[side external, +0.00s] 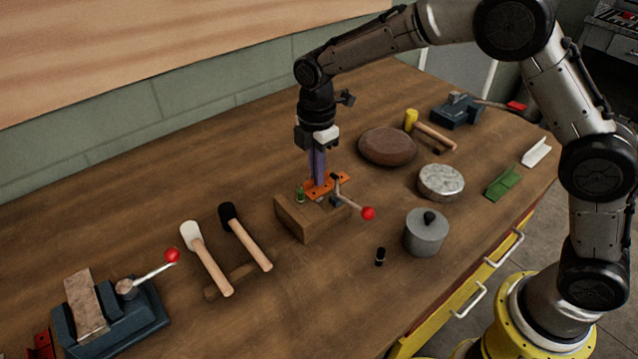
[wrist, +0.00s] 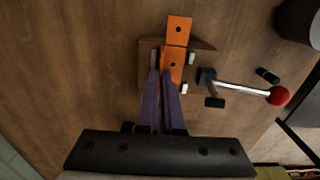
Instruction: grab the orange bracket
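The orange bracket (side external: 318,188) sits on top of a wooden block (side external: 300,220) near the middle of the bench. In the wrist view the bracket (wrist: 178,32) shows as an orange strip with two dark holes, lying across the block. My gripper (side external: 317,177) points straight down, its purple fingers reaching the bracket. In the wrist view the fingertips (wrist: 161,73) are close together and overlap the near part of the bracket. Whether they pinch it is hidden.
A clamp lever with a red knob (side external: 368,213) sticks out beside the block. A grey pot (side external: 426,232), a small black cylinder (side external: 380,257), a round tin (side external: 441,182) and a brown disc (side external: 388,146) stand to the right. Two mallets (side external: 207,258) lie to the left.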

